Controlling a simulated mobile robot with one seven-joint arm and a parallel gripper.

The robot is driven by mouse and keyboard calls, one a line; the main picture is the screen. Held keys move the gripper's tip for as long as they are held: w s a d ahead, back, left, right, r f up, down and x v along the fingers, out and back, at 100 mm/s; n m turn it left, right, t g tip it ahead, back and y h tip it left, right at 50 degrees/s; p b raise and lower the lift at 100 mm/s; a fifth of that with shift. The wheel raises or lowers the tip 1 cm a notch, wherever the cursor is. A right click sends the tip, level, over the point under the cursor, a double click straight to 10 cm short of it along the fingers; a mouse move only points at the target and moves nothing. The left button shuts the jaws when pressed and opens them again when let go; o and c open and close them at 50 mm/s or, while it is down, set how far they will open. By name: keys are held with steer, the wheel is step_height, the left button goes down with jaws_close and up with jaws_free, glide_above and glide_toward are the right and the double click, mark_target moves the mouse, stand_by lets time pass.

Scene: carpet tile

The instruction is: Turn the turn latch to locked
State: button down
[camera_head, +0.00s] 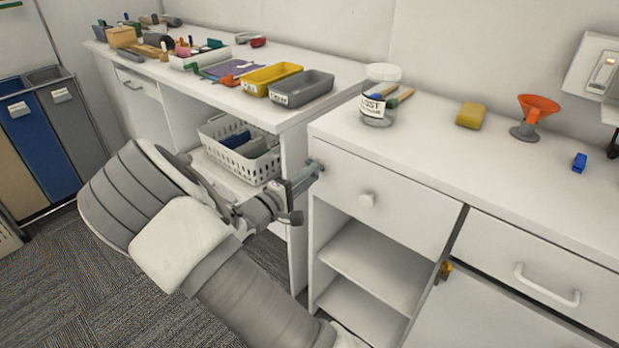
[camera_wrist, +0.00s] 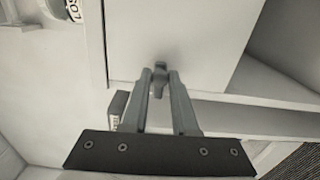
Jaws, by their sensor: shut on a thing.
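The turn latch is a small grey lever (camera_wrist: 159,72) near the edge of a white drawer front (camera_wrist: 185,35). In the wrist view it lies roughly in line with my fingers, its outer end showing just past the tips. My gripper (camera_wrist: 160,83) is shut on it, one finger on each side. In the head view my gripper (camera_head: 313,171) reaches in from the left to the upper left edge of the same drawer front (camera_head: 390,200). There the latch is mostly hidden by the fingers, and its exact angle cannot be told.
Open shelves (camera_head: 370,268) lie below. A white basket (camera_head: 240,152) is behind my gripper.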

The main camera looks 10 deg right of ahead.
stand_by(0.3)
steer(key=c, duration=0.7)
jaws_free()
steer(key=shift+a, duration=0.1)
steer(key=p+v, duration=0.2)
steer(key=v, duration=1.5)
steer(key=shift+s+a+p, duration=0.1)
steer(key=shift+s+p, duration=0.05)
steer(key=shift+p, duration=0.25)
steer(key=shift+r, duration=0.1)
